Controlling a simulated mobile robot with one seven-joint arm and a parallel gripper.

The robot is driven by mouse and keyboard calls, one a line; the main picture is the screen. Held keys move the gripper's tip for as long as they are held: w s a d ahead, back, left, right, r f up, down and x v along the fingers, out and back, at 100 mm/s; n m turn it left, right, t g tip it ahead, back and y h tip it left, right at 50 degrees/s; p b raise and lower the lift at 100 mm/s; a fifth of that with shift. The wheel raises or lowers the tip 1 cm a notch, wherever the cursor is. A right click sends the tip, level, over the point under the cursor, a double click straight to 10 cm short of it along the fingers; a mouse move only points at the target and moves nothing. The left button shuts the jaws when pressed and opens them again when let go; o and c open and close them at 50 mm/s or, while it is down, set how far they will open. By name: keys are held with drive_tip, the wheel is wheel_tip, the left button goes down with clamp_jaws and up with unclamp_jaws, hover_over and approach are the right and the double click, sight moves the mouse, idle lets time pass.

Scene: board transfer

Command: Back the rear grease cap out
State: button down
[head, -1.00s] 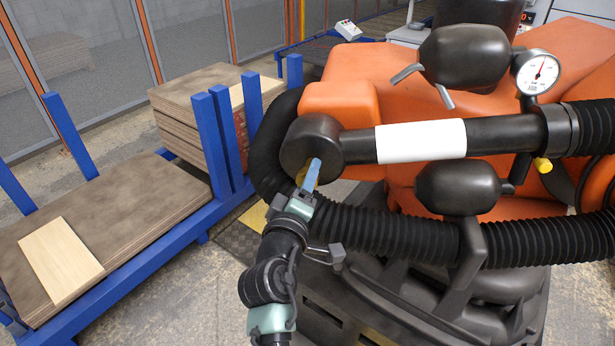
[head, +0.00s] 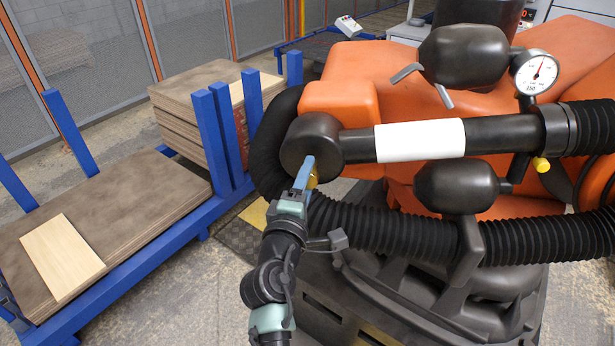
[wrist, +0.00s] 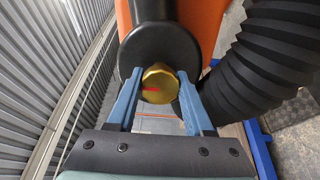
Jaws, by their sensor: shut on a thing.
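The rear grease cap is a gold, faceted cap (wrist: 159,76) with a red mark on its face. It sits at the lower edge of a round black housing (wrist: 158,45) in the wrist view. I cannot tell how far it stands out of its seat. My gripper (wrist: 157,84) has its blue fingers on both sides of the cap and is shut on it. In the head view the cap (head: 312,180) shows as a small gold patch behind my gripper (head: 305,170), below the black end of the pipe (head: 312,142). The fingers hide most of it there.
A pressure gauge (head: 536,72) and black cylinders (head: 462,55) sit at the right. A ribbed black hose (head: 390,230) runs close beside my gripper. A blue rack (head: 125,270) with boards (head: 110,215) stands at the left. Open floor lies between.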

drive_tip(key=shift+c, duration=1.5)
unclamp_jaws()
drive_tip(key=b+v, duration=0.1)
drive_tip(key=v, duration=1.2)
drive_tip(key=shift+b, duration=0.4)
